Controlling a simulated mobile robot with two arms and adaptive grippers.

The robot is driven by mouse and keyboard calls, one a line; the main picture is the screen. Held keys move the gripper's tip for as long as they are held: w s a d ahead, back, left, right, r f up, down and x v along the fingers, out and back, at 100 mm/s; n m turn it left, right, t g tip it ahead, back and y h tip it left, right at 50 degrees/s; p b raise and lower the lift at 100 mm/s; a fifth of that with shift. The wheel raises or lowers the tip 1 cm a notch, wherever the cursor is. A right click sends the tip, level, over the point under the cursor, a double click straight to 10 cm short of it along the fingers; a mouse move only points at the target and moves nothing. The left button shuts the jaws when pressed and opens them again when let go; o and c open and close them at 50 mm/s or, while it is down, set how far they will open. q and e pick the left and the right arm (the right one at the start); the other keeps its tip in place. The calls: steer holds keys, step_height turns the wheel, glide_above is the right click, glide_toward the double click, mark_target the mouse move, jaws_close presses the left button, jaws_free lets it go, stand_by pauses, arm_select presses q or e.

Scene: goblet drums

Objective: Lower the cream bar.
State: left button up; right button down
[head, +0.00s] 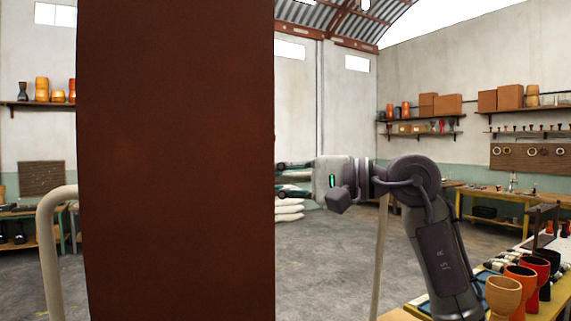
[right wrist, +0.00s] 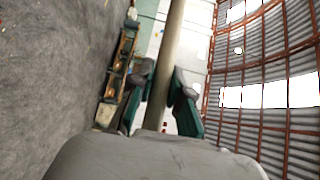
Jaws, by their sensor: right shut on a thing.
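The cream bar (head: 46,245) shows in the head view as a pale tube that rises at the left, bends at the top and runs behind a large brown panel. A pale upright (head: 379,255) stands right of the panel. My right gripper (head: 279,182) reaches in from the right, its fingertips at the panel's right edge and partly hidden. In the right wrist view, the cream bar (right wrist: 170,65) runs between the two green fingers (right wrist: 160,105), and the gripper is shut on it. My left gripper is not in view.
The large brown panel (head: 175,160) stands close in front and blocks the middle left of the head view. Several goblet drums (head: 503,295) stand on a table at the lower right. Shelves and workbenches line the walls. Grey floor (head: 325,265) lies open beyond.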

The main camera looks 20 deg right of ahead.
arm_select(q)
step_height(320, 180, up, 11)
steer(key=p, duration=0.9)
arm_select(e)
steer(key=w+a+f, duration=0.2)
steer(key=w, duration=0.8)
steer(key=w+a+f+m, duration=0.1)
steer(key=w+a+f, duration=0.1)
steer(key=w, duration=0.9)
steer(key=shift+w+f+g+h, duration=0.15)
steer(key=shift+f+g+h, duration=0.15)
steer(key=shift+h, duration=0.1)
steer(key=shift+a, duration=0.1)
steer(key=c, duration=1.1)
jaws_free()
steer(key=v, duration=1.2)
steer(key=shift+r, duration=0.1)
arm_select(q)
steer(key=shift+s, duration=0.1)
